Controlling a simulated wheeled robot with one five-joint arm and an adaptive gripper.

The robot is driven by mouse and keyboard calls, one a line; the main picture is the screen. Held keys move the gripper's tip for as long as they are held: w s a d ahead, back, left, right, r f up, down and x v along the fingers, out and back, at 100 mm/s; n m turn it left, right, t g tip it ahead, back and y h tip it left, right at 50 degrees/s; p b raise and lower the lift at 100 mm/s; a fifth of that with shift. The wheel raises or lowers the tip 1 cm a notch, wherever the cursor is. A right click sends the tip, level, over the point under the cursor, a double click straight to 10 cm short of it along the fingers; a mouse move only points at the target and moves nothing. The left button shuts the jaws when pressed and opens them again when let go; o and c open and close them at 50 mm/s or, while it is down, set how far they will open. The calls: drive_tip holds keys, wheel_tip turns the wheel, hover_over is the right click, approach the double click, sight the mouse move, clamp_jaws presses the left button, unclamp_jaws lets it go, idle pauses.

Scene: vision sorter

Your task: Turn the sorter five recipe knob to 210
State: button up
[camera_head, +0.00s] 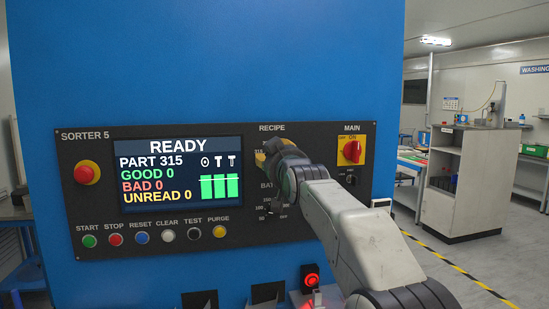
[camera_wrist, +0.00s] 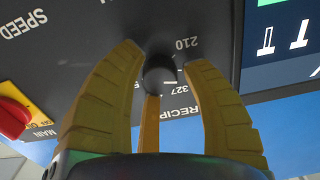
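The recipe knob (camera_wrist: 160,76) is a round black knob on the dark control panel, seen upside down in the wrist view. In the head view my gripper (camera_head: 262,157) is at the panel under the word RECIPE and hides the knob. The sorter screen (camera_head: 180,174) reads READY and PART 315.
A red emergency button (camera_head: 87,173) is at the panel's left, above a row of push buttons. The red MAIN switch (camera_head: 352,151) is right of my gripper. Lower dials are partly hidden by my arm. A red-lit device (camera_head: 310,280) sits below the panel.

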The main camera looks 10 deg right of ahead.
drive_tip(key=shift+s, duration=0.1)
clamp_jaws()
drive_tip(key=shift+n, duration=0.4)
drive_tip(key=n+b, duration=0.1)
drive_tip(key=n, duration=0.7)
drive_tip(key=shift+r+n, duration=0.1)
drive_tip(key=shift+n, duration=0.6)
drive_tip(key=shift+o, duration=1.7)
unclamp_jaws()
